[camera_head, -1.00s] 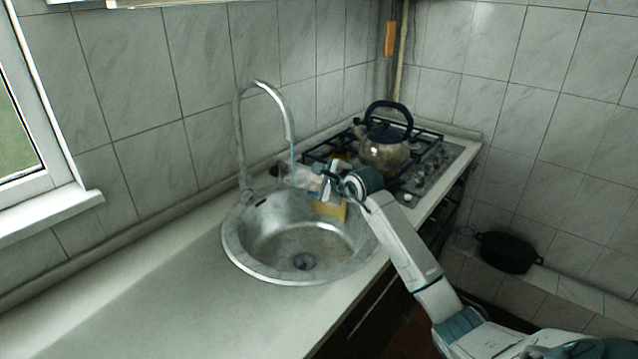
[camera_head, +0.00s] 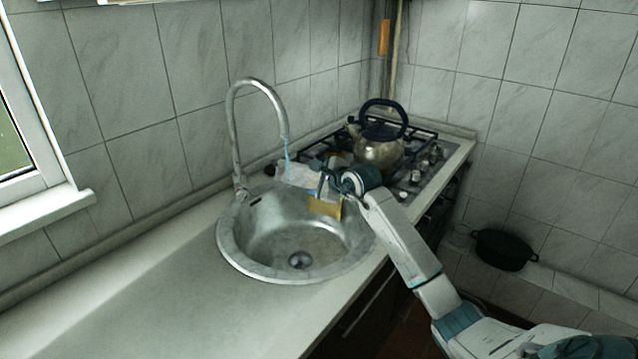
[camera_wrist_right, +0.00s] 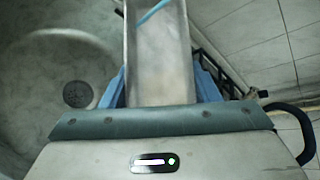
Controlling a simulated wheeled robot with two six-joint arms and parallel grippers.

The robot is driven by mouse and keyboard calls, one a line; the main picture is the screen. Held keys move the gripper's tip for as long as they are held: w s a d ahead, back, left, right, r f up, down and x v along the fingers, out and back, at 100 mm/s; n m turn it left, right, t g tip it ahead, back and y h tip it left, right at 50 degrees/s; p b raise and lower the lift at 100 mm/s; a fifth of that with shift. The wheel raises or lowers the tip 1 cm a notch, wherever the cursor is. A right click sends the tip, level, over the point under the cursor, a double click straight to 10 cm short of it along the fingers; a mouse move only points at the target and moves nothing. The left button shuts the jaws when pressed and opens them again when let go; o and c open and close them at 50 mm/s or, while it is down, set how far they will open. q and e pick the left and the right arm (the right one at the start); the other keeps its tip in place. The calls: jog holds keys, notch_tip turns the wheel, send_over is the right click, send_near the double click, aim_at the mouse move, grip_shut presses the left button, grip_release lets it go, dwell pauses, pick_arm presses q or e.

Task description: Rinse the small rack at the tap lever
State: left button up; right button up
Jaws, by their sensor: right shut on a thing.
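My right gripper (camera_head: 322,178) is over the far right side of the round steel sink (camera_head: 262,262). In the right wrist view its blue fingers (camera_wrist_right: 160,88) are shut on a flat, grey-beige metal piece, which I take for the small rack (camera_wrist_right: 158,60). In the head view a tan panel (camera_head: 324,207) shows just below the gripper, probably part of it. The curved tap (camera_head: 236,140) stands at the sink's back left. I cannot make out the lever. My left gripper is out of view.
A kettle (camera_head: 381,150) stands on the gas stove (camera_head: 425,165) just beyond my right gripper. A pale, cluttered item (camera_head: 298,174) lies behind the sink. The counter (camera_head: 130,290) at left is clear. A black pot (camera_head: 503,250) sits on the ledge at right.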

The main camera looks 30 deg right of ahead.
jog(key=shift+w+a, duration=0.1)
jog(key=shift+a, duration=0.25)
jog(key=shift+d, duration=0.1)
jog(key=shift+d+b, duration=0.4)
jog(key=shift+d, duration=0.1)
jog(key=shift+s, duration=0.25)
jog(key=s+a, duration=0.1)
jog(key=s, duration=0.6)
jog(key=shift+s+a, duration=0.3)
dwell(1.2)
jog(key=s+a+r, duration=0.1)
jog(key=s+r, duration=0.3)
jog(key=s, duration=0.1)
dwell(0.4)
